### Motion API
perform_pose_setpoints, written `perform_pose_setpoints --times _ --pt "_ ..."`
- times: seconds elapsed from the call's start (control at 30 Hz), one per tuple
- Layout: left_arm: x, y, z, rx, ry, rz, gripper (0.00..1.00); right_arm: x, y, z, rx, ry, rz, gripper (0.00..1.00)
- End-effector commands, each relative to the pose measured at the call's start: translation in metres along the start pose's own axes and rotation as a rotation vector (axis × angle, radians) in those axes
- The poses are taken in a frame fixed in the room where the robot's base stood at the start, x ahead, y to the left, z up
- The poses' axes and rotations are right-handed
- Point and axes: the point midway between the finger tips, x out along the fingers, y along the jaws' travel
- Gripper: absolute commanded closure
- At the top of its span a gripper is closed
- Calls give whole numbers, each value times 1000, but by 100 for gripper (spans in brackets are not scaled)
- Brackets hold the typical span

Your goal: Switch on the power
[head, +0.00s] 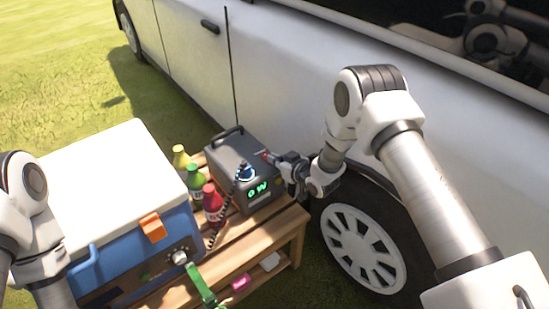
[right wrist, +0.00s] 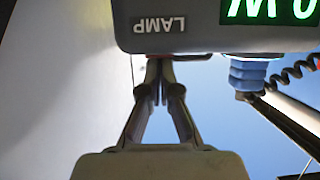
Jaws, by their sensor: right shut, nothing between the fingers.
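The power box (head: 240,152) is a dark grey unit with a carry handle, standing on a wooden table. Its green display (head: 258,189) is lit and seems to read 0 W. In the right wrist view the box (right wrist: 205,38) appears upside down, with a LAMP label (right wrist: 159,25). My right gripper (right wrist: 157,62) is shut and empty, its fingertips at the box edge near that label. In the head view the gripper (head: 276,160) is at the box's right side, by a small red part (head: 264,155). I cannot tell whether it touches. My left gripper is out of view.
A blue plug (right wrist: 248,74) with a coiled black cable is on the box. Yellow, green and red bottles (head: 213,205) stand left of it. A blue cooler (head: 125,248) with a white lid is at left. A white vehicle (head: 285,75) stands close behind.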

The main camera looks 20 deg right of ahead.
Motion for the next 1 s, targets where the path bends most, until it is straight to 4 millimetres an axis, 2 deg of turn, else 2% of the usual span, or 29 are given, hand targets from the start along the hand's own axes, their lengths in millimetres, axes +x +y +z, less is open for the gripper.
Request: perform_pose_setpoints --times 0.17,0.47,0.83,1.0 --pt "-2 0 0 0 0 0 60 -1 0 -1 0 -1 0 100" --pt "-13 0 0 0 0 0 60 -6 0 -15 0 0 0 100" --pt "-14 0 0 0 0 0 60 -6 0 -17 0 0 0 100" --pt "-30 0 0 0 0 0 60 -11 -1 -39 -1 1 0 100"
